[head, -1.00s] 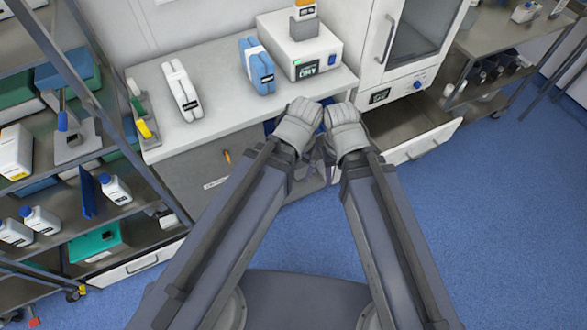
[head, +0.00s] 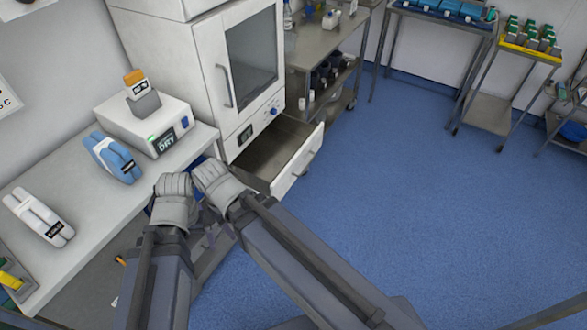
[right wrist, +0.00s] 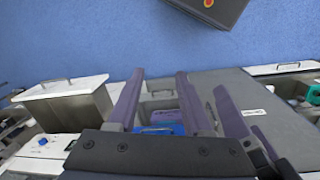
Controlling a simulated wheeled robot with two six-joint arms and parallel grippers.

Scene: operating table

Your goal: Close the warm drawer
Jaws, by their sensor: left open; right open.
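The warm drawer (head: 298,164) stands pulled out below the white cabinet, with its metal inside showing and a bar handle on its white front. It also shows open at the left of the right wrist view (right wrist: 62,88). My left gripper (head: 173,198) is left of the drawer, in front of the counter; its fingertips are hard to make out. My right gripper (head: 216,188) is beside it, closer to the drawer and apart from the drawer front. In the right wrist view its fingers are spread apart, with nothing held between them.
The white cabinet (head: 207,60) with a glass door stands above the drawer. The counter (head: 85,190) at left holds a white DRY device (head: 150,126) and blue and white packs. A metal cart (head: 315,45) stands behind. Blue floor (head: 400,190) is clear right of the drawer.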

